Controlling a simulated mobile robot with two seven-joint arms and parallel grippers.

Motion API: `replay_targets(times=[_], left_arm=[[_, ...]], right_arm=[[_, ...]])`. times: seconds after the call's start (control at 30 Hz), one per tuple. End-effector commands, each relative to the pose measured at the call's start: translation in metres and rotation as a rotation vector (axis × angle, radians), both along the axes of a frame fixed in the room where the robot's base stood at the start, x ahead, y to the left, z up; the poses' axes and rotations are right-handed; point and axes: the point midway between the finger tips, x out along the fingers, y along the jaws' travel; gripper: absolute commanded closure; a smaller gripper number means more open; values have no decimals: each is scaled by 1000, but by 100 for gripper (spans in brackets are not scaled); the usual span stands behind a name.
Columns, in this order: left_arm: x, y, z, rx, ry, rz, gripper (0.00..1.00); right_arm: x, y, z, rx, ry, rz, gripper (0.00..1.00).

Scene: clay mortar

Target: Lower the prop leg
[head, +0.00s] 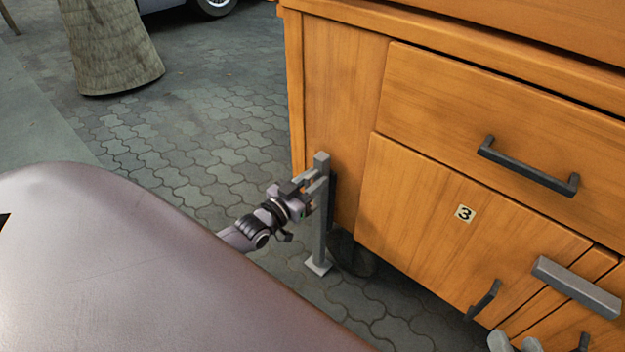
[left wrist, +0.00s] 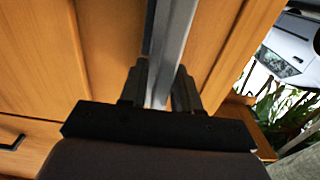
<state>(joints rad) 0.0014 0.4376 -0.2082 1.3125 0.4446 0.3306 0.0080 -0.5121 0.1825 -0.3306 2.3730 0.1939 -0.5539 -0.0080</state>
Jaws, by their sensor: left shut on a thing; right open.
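The prop leg (head: 319,235) is a grey upright post at the left front corner of the wooden cabinet, with a small flat foot plate at its lower end. The foot is close to the paving; I cannot tell whether it touches. My left gripper (head: 314,192) is shut on the leg's upper part, below its top end. In the left wrist view the leg (left wrist: 176,35) runs between the two dark fingers of my left gripper (left wrist: 160,92).
The wooden cabinet (head: 420,205) has drawers with dark handles (head: 525,165) and a number 3 label (head: 464,213). A dark wheel (head: 350,255) sits beneath it, behind the leg. A grey bar (head: 577,287) is at lower right. Paving (head: 215,140) to the left is clear.

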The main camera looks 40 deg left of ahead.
Motion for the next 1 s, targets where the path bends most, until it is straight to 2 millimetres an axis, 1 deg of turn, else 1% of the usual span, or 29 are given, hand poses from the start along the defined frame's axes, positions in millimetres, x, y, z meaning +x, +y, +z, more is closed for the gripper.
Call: replay_targets(times=[0.23,0.27,0.3,0.57,0.67,0.77,0.83,0.9,1.0], left_arm=[[-1,0,-4,2,12,1,100],[-1,0,-4,2,13,1,62],[-1,0,-5,2,14,1,60],[-2,0,-4,1,12,1,60],[-6,0,-3,1,13,1,60],[-17,1,-2,1,16,1,60],[-28,2,-2,1,15,1,60],[-38,3,-2,1,17,1,60],[-52,4,-2,2,17,1,60]], right_arm=[[0,0,0,-1,0,-1,57],[0,0,0,-1,0,-1,57],[0,0,0,-1,0,-1,57],[0,0,0,0,0,0,57],[-1,1,3,6,4,2,57],[-2,3,5,17,24,9,57],[-2,5,3,30,52,15,57],[2,9,2,50,74,17,57],[3,13,6,73,89,23,57]])
